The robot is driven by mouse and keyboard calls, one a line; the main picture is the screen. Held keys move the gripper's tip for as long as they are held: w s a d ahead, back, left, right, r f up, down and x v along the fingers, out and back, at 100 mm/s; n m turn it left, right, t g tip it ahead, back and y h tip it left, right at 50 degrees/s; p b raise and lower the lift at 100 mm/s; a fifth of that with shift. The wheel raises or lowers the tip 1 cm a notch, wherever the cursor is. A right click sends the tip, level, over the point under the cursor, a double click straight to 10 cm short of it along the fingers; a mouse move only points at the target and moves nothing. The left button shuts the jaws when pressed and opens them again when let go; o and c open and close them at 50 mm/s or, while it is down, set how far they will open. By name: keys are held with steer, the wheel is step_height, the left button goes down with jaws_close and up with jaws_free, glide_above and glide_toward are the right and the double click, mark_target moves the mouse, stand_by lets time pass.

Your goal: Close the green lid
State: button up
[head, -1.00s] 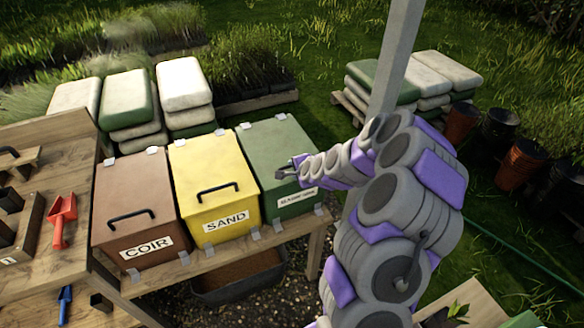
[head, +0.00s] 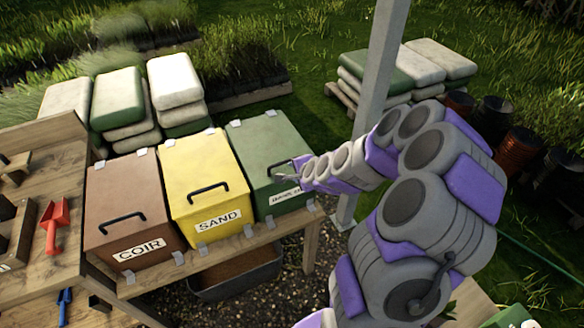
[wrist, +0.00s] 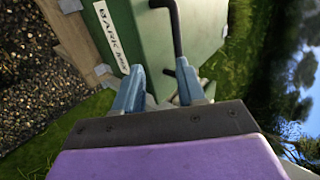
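The green box (head: 285,192) stands at the right end of the row, with a white label that reads as bark in the wrist view. Its green lid (head: 262,138) lies flat on top and looks down, with no gap that I can see. The lid's dark bar handle (head: 277,170) is at its front edge; the handle also shows in the wrist view (wrist: 177,28). My gripper (head: 298,178) is at the box's front right, close to the handle. In the wrist view my gripper (wrist: 159,77) has its two fingers apart with nothing held between them. Whether a finger touches the box is unclear.
The yellow sand box (head: 207,180) and brown coir box (head: 128,210) stand to the left, lids down, on a wooden bench (head: 232,252). A grey post (head: 378,70) rises behind my arm. A dark tub (head: 235,280) sits below the bench.

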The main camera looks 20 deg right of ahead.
steer(key=a+b+v, duration=0.1)
steer(key=b+v, duration=0.4)
steer(key=v, duration=0.5)
steer(key=shift+w+r, duration=0.2)
steer(key=shift+r, duration=0.1)
steer(key=shift+d, duration=0.1)
stand_by(0.3)
